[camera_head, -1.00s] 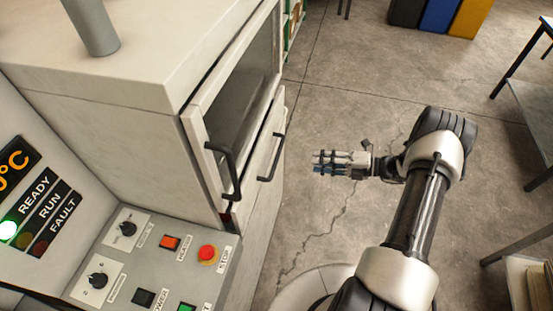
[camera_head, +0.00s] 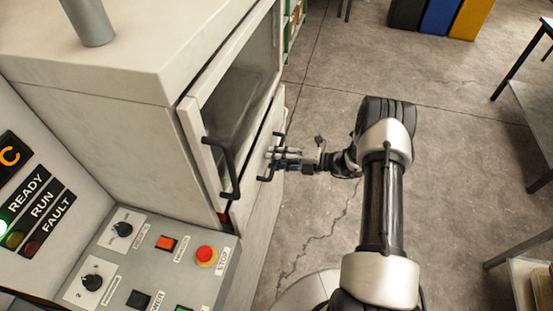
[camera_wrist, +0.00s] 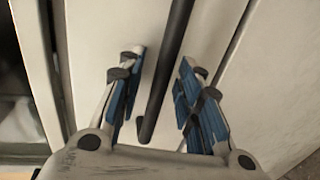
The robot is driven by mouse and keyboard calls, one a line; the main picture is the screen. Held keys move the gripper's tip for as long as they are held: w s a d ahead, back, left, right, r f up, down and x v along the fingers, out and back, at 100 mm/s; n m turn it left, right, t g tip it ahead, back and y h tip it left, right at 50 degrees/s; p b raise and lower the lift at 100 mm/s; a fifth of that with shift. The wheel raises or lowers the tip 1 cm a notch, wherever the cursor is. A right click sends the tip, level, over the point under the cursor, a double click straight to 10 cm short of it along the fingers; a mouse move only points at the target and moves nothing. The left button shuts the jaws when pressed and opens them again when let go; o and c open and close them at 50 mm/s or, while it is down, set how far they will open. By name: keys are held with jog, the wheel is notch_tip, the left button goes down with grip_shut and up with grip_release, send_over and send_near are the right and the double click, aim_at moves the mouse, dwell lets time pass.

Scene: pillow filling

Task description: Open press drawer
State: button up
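The press drawer is the lower light panel (camera_head: 262,190) on the side of the press, below a windowed door. Its dark bar handle (camera_head: 264,178) is partly covered by my gripper (camera_head: 274,158). In the wrist view the drawer handle (camera_wrist: 167,75) runs between the two blue-padded fingers of my gripper (camera_wrist: 160,95). The fingers are open, with a gap on both sides of the bar. The handle's lower end shows close to the palm. The drawer looks closed against the press.
The windowed door (camera_head: 238,110) has its own dark handle (camera_head: 222,168) just left of my gripper. A control panel (camera_head: 150,250) with knobs and a red stop button (camera_head: 206,254) is in front. The floor (camera_head: 320,110) to the right is clear near the press.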

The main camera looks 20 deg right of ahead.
grip_shut()
dwell(0.4)
dwell(0.4)
